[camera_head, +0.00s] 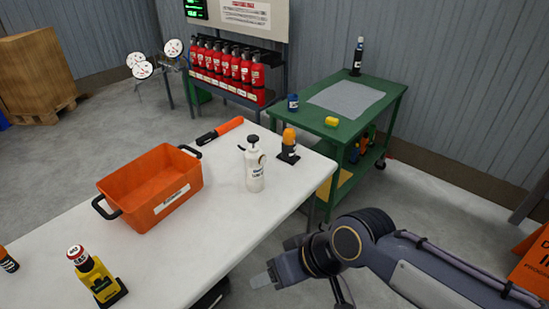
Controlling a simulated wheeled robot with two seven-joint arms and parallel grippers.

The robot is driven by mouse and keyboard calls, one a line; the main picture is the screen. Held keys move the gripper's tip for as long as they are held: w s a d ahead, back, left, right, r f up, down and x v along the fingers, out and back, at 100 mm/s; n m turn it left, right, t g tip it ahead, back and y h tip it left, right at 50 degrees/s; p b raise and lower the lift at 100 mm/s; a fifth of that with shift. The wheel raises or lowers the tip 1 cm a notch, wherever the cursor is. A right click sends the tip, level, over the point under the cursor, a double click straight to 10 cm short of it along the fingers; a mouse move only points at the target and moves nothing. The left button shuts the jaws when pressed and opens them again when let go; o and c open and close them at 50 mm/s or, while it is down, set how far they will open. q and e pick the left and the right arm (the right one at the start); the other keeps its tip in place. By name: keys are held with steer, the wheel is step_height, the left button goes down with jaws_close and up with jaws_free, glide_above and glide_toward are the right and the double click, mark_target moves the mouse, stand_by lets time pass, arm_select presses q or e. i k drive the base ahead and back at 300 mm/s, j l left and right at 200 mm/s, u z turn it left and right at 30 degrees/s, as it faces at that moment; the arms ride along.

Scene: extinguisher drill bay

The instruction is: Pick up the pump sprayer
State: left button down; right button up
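The pump sprayer (254,172) is a white bottle with a black pump top and dark lettering. It stands upright on the white table (225,235), near its right edge. My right gripper (262,278) is in front of the table's right edge, below and apart from the sprayer in the picture. A pale fingertip shows on it, but its finger gap cannot be made out. It does not touch the sprayer. My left gripper is not in view.
An orange crate (152,190) stands left of the sprayer. An orange-capped dark bottle (288,148) stands close behind it at right. An orange-and-black tool (222,131) lies behind. A yellow device (98,280) is at front left. A green cart (315,122) stands beyond.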

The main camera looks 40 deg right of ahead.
mark_target(255, 158)
steer(key=z, duration=1.1)
steer(key=u, duration=0.45)
steer(key=l+u, duration=0.15)
steer(key=u, duration=0.25)
steer(key=l+u, duration=0.1)
steer(key=u, duration=0.35)
steer(key=l+u, duration=0.1)
steer(key=u, duration=0.3)
steer(key=l+u, duration=0.3)
steer(key=k+l+u, duration=0.1)
steer(key=l+u, duration=0.15)
steer(key=l, duration=0.25)
steer(key=k+l+u, duration=0.15)
steer(key=l+u, duration=0.15)
steer(key=k+l+u, duration=0.25)
steer(key=l, duration=0.2)
steer(key=l+u, duration=0.3)
steer(key=k+l, duration=0.05)
